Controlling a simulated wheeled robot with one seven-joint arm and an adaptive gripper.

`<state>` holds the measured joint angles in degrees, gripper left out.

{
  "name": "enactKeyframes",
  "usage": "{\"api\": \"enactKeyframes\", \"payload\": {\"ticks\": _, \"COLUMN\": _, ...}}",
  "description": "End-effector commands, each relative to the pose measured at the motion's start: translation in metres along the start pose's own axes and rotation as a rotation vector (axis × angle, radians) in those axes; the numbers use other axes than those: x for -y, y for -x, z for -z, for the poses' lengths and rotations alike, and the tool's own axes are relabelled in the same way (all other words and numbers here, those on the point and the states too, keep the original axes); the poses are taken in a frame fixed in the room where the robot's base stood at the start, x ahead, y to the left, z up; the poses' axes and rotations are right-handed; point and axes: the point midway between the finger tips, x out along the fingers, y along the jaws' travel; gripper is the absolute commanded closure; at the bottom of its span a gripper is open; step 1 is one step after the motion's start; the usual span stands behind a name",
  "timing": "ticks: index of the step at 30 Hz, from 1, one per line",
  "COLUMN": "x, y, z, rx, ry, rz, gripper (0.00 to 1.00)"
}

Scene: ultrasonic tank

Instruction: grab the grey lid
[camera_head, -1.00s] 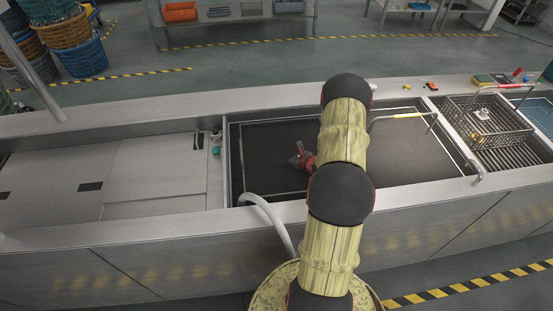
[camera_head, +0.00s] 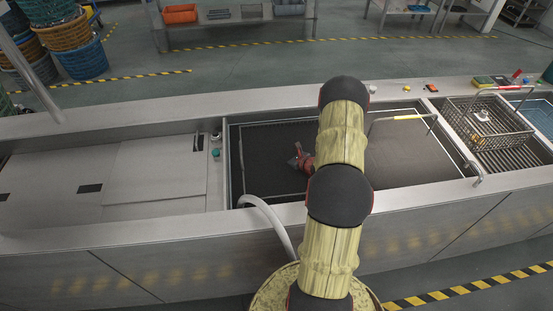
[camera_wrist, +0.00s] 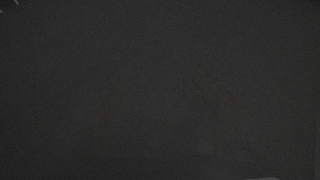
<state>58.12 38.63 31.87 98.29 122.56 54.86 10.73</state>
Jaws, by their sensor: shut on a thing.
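The grey lid appears to be the flat dark grey panel (camera_head: 268,148) in the long tank opening, in the head view. My gripper (camera_head: 295,160), red with a grey tip, is low against this panel, left of my arm. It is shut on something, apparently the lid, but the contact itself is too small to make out. The wrist view is almost filled by a plain dark grey surface (camera_wrist: 160,90), with no fingers visible. My arm hides the middle of the opening.
Light grey cover panels (camera_head: 155,170) lie flat to the left. A curved pale hose (camera_head: 270,215) rises at the front rim. A yellow-gripped metal handle (camera_head: 402,118) and a wire basket (camera_head: 485,120) stand to the right. Small coloured items lie on the back ledge.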

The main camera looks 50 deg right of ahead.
Motion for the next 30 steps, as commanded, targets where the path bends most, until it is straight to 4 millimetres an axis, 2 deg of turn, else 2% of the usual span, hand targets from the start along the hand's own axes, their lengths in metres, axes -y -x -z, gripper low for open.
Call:
{"api": "enactKeyframes", "payload": {"ticks": 16, "x": 0.0, "y": 0.0, "z": 0.0, "rx": 0.0, "ry": 0.0, "rz": -0.001, "gripper": 0.8}}
{"api": "enactKeyframes", "payload": {"ticks": 21, "x": 0.0, "y": 0.001, "z": -0.002, "rx": 0.0, "ry": 0.0, "rz": 0.0, "gripper": 0.8}}
{"api": "enactKeyframes", "payload": {"ticks": 25, "x": 0.0, "y": 0.008, "z": -0.015, "rx": 0.002, "ry": 0.001, "rz": 0.0, "gripper": 0.8}}
{"api": "enactKeyframes", "payload": {"ticks": 30, "x": 0.001, "y": 0.024, "z": -0.046, "rx": 0.002, "ry": 0.002, "rz": 0.001, "gripper": 0.8}}
